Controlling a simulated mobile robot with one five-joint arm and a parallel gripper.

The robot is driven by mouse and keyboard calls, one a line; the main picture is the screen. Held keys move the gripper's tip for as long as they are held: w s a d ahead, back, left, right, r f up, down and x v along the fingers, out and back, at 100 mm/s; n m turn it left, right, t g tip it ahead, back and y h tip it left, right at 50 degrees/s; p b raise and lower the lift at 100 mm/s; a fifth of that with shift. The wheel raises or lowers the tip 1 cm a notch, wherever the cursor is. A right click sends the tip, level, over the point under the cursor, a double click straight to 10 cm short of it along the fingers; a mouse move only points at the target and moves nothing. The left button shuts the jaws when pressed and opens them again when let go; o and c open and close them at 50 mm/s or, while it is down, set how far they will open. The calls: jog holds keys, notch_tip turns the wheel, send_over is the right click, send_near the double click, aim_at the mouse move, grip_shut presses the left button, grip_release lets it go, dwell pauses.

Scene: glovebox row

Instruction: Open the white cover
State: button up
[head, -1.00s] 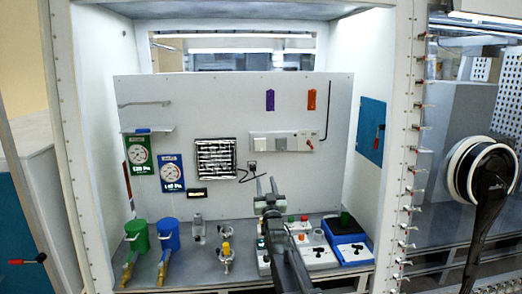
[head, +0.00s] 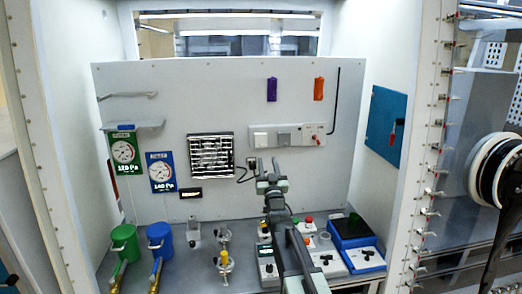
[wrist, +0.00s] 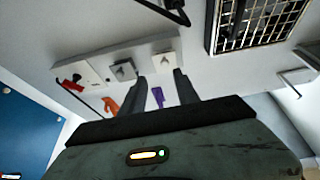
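A pale strip (head: 303,134) on the back panel carries a white square cover (head: 260,138) at its left end and a grey cover beside it. The white cover looks shut, lying flat on the strip. In the wrist view the strip appears turned over, with the white cover (wrist: 165,61) just beyond the fingers. My gripper (head: 267,166) is open and empty, fingers pointing up and towards the panel, a little below the white cover in the head view. Both fingers show apart in the wrist view (wrist: 161,88). The exact gap to the cover is hard to tell.
A black-framed grille (head: 211,155) is left of the strip, with a plug and cable (head: 250,164) below the cover. Purple (head: 271,89) and orange (head: 318,89) pieces are above. Control boxes (head: 326,259) and green and blue cylinders (head: 124,243) stand on the bench.

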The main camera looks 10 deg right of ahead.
aim_at(261, 140)
jog(key=p+x, duration=0.2)
jog(key=x, duration=0.5)
jog(key=shift+w+a+p, duration=0.25)
jog(key=shift+a+p, duration=0.1)
jog(key=shift+a, duration=0.2)
